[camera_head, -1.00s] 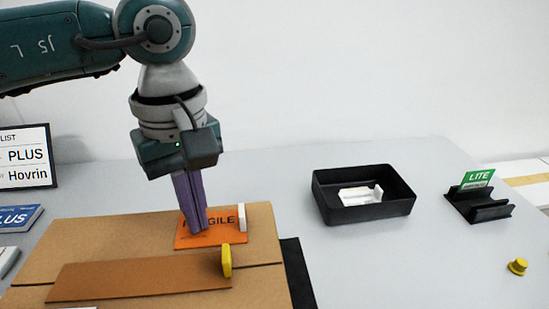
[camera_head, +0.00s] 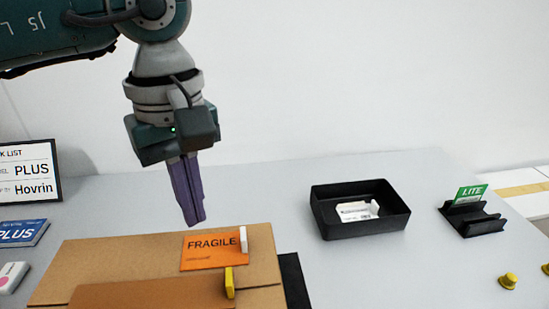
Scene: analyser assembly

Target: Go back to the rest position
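My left gripper (camera_head: 194,222) hangs from the upper left with its purple fingers pointing down. Its fingers look close together, and I see nothing held between them. It is above the far part of the cardboard box (camera_head: 100,262), apart from the orange FRAGILE label (camera_head: 208,252) lying on the box top. A white piece (camera_head: 243,240) stands at the label's right edge. A yellow piece (camera_head: 229,282) stands upright near the label's lower right corner. My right gripper is not in view.
A black tray (camera_head: 323,225) holding a white part (camera_head: 352,211) stands right of centre. A black holder (camera_head: 476,226) with a green LITE card (camera_head: 470,193) is farther right, near a yellow knob (camera_head: 508,281). A pick-list sign (camera_head: 30,172) and blue PLUS box (camera_head: 20,233) are at left.

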